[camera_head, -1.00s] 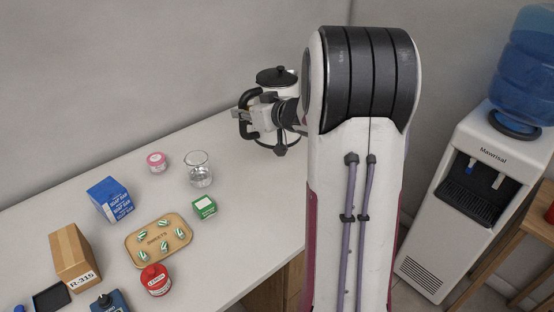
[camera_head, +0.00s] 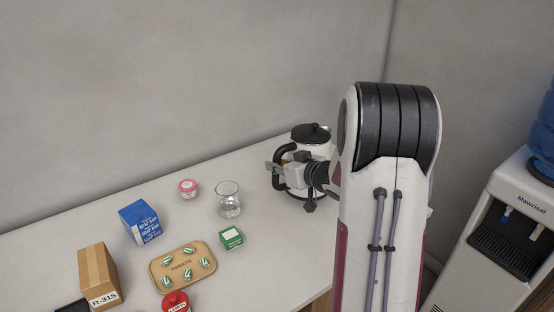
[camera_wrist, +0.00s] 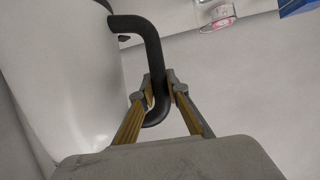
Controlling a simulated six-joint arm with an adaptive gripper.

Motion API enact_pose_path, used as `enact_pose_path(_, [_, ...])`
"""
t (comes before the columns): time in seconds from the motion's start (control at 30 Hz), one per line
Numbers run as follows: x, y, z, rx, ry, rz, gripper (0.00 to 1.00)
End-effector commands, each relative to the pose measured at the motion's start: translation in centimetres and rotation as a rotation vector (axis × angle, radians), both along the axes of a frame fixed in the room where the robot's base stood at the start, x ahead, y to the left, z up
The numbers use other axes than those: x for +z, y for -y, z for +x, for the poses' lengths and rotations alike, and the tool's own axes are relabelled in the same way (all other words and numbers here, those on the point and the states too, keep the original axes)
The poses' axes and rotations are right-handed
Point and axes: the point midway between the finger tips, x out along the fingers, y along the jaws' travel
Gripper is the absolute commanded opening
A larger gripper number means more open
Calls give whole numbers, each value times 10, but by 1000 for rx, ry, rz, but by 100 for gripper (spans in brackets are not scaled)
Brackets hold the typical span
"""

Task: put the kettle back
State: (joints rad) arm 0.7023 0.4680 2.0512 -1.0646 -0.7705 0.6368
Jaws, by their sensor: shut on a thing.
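The kettle (camera_head: 318,143) has a white body, a black lid and a black handle. In the head view it is at the far right part of the counter, partly hidden behind my arm. My gripper (camera_head: 274,173) is at its left side, on the handle. In the wrist view my gripper (camera_wrist: 161,88) is shut on the black handle (camera_wrist: 150,45), one finger on each side near its lower end. The white kettle body (camera_wrist: 65,80) fills the left of that view. The kettle looks upright; whether its bottom touches the counter I cannot tell.
A glass beaker (camera_head: 229,203), a pink-lidded jar (camera_head: 188,188), a green box (camera_head: 231,238), a blue box (camera_head: 140,222), a sweets tray (camera_head: 160,275), a red jar (camera_head: 175,302) and a cardboard box (camera_head: 98,274) stand to the left. A water dispenser (camera_head: 500,225) is at the right.

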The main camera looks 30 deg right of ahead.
Motion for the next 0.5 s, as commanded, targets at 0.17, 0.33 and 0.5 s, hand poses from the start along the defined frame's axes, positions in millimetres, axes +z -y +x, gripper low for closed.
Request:
enact_pose_path(0.17, [4,0,1,2,9,-6,0])
enact_pose_path(0.33, [3,1,1,2,8,-6,0])
enact_pose_path(0.5, [-4,0,1,2,7,-5,0])
